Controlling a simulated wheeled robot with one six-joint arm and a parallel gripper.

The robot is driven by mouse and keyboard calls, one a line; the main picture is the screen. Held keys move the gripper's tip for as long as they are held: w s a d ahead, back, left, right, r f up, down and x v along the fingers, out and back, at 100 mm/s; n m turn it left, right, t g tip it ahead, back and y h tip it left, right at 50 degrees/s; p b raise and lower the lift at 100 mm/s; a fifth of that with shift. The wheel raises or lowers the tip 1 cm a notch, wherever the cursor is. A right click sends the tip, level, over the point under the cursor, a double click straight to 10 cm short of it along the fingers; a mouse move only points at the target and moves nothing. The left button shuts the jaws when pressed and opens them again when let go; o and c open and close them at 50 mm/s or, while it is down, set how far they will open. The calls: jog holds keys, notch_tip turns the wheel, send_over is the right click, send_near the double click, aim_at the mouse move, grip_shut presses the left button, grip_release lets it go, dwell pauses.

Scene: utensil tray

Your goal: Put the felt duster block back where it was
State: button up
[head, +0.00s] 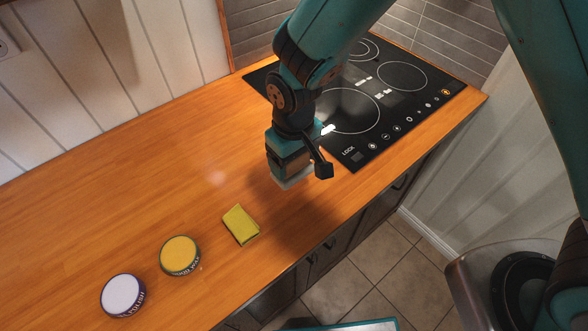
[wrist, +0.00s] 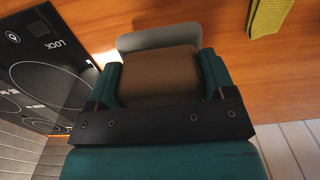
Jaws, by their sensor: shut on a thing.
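My gripper (head: 288,160) is over the wooden counter, just in front of the cooktop. In the wrist view my gripper (wrist: 160,78) is shut on the felt duster block, with a jaw on each side of it. The block (wrist: 160,75) has a brown body, and a pale grey felt edge shows beyond it. In the head view only a pale lower part of the block (head: 294,181) shows under the jaws. A shadow lies on the counter below. I cannot tell exactly how far the block is above the wood.
A yellow-green cloth or sponge (head: 241,225) lies left of my gripper. Farther left stand a yellow-topped tin (head: 180,255) and a white-topped tin (head: 123,295). The black cooktop (head: 370,90) is behind to the right. The counter (head: 130,170) is clear at back left.

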aim_at(294, 174)
jog(key=shift+f+p, duration=0.6)
jog(key=shift+f, duration=2.35)
jog(key=o, duration=1)
jog(key=shift+r, duration=0.1)
notch_tip(294, 174, up, 12)
jog(key=b, duration=0.3)
jog(key=shift+b, duration=0.3)
jog(key=s+d+r+y, duration=0.1)
jog(key=s+d+r, duration=0.2)
jog(key=s+r, duration=0.2)
jog(key=s+d+r+y, duration=0.1)
jog(key=s+d+r, duration=0.3)
jog(key=s, duration=0.1)
jog(key=s+d+r+y, duration=0.2)
jog(key=s+d+r, duration=0.2)
jog(key=s+r, duration=0.1)
jog(key=shift+s+d+r, duration=0.2)
jog(key=shift+s+r, duration=0.1)
jog(key=shift+s, duration=0.15)
